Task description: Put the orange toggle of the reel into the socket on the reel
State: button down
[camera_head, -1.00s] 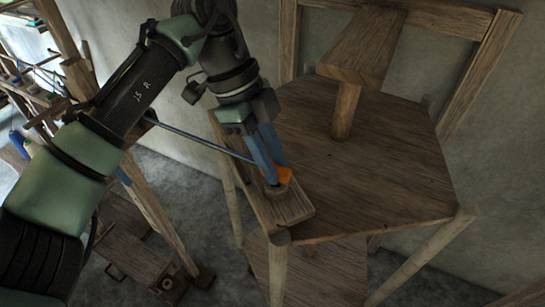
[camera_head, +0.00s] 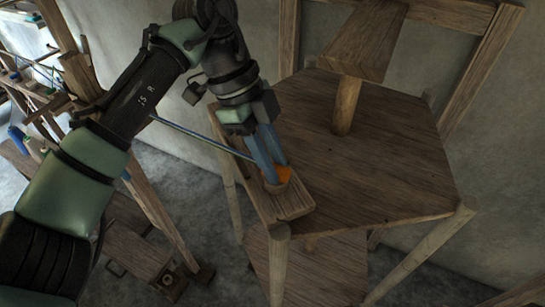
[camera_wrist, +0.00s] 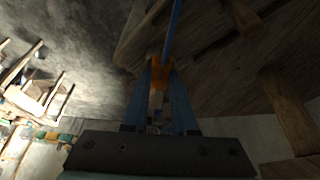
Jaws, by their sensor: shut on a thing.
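The orange toggle (camera_head: 283,174) is between the blue fingertips of my gripper (camera_head: 275,178), which is shut on it. It also shows in the wrist view (camera_wrist: 160,73), between the fingers. A thin blue cord (camera_head: 190,133) runs from the toggle up to the left, passing behind my arm. The toggle is at a small round wooden piece (camera_head: 276,187) on the narrow board (camera_head: 294,205) at the table's left front edge. The fingers cover part of this round piece, and I cannot tell whether the toggle is inside it or just above it.
The wooden table (camera_head: 380,190) has a post with a slanted block (camera_head: 365,45) on top. A wooden frame (camera_head: 480,70) stands behind it. Shelving with coloured items (camera_head: 35,140) is at the left, and a low wooden box (camera_head: 140,250) is on the floor.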

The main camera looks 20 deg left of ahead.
dwell(0.4)
jog(key=shift+c, duration=0.7)
grip_release()
jog(key=shift+r, duration=0.1)
notch_tip(320, 180, up, 7)
jog(key=p, duration=0.6)
dwell(0.3)
